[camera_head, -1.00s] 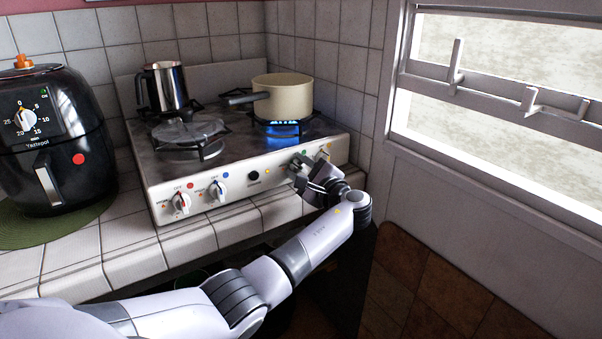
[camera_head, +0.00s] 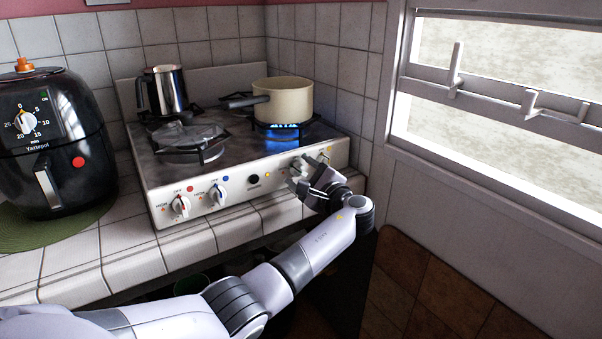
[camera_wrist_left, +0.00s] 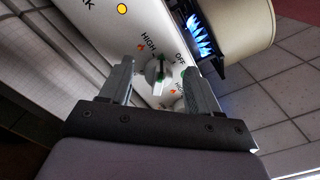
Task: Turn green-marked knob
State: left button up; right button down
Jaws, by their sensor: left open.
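The green-marked knob (camera_wrist_left: 158,73) is on the white front panel of the stove, with HIGH and OFF printed around it in the left wrist view. My left gripper (camera_wrist_left: 160,66) is open, with one finger to each side of the knob and the knob showing between them. I cannot tell whether the fingers touch it. In the head view my left gripper (camera_head: 304,180) is at the right part of the panel and partly hides the knob area. A blue flame (camera_head: 281,127) burns under the cream pot (camera_head: 283,100). My right gripper is not in view.
Red-marked (camera_head: 180,206) and blue-marked (camera_head: 217,195) knobs sit farther left on the panel. A metal jug (camera_head: 165,88) stands on the back left of the stove. A black air fryer (camera_head: 52,140) stands on the counter at left. A wall and window close off the right.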

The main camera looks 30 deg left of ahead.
pick_arm(q)
jog(key=v, duration=0.6)
jog(key=shift+d, duration=0.2)
jog(key=shift+s, duration=0.1)
